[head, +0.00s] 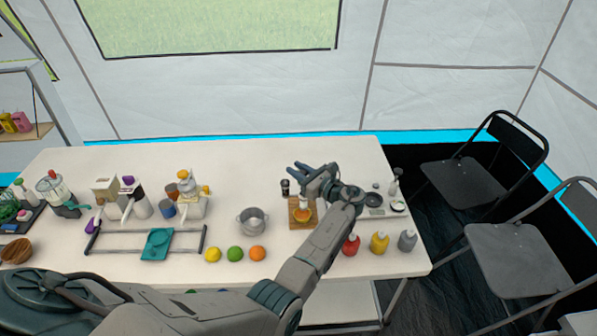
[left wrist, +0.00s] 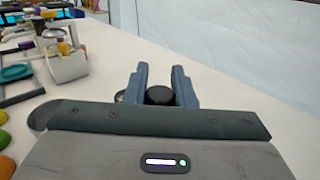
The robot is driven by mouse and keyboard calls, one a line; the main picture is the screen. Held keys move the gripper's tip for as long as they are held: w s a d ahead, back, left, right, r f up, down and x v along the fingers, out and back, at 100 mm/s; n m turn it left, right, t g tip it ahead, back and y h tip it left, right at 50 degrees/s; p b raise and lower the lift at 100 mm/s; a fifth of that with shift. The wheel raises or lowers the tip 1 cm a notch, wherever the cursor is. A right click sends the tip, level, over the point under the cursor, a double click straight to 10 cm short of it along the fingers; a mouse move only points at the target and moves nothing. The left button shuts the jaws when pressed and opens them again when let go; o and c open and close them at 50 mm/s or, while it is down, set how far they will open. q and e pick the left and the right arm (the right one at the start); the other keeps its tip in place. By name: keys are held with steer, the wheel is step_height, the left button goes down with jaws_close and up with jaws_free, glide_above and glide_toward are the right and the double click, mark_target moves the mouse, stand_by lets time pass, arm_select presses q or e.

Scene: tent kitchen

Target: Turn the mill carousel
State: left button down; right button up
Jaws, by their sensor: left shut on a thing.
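A dark mill (head: 285,187) stands near the back of the white table, beside a wooden board. Its round black top (left wrist: 160,95) shows in the left wrist view between the two blue-grey fingers. My left gripper (head: 297,179) reaches over the table from the right of the mill, pointing left, and is shut on the mill's top. A small shiny round part (left wrist: 119,96) shows at the outer side of the left finger in the wrist view. The rest of the carousel is too small or hidden to make out. My right gripper is not in view.
The wooden board (head: 296,222) with an orange item lies in front of the mill, partly behind my arm. A metal pot (head: 252,221) and fruit (head: 235,254) are nearby. Red, yellow and grey bottles (head: 379,243) stand right of my arm. Table is clear behind the mill.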

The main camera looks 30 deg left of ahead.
arm_select(q)
steer(key=c, duration=1.2)
jaws_free()
steer(key=p+v, duration=0.1)
steer(key=v, duration=0.9)
steer(key=shift+d, duration=0.35)
steer(key=shift+s, duration=0.15)
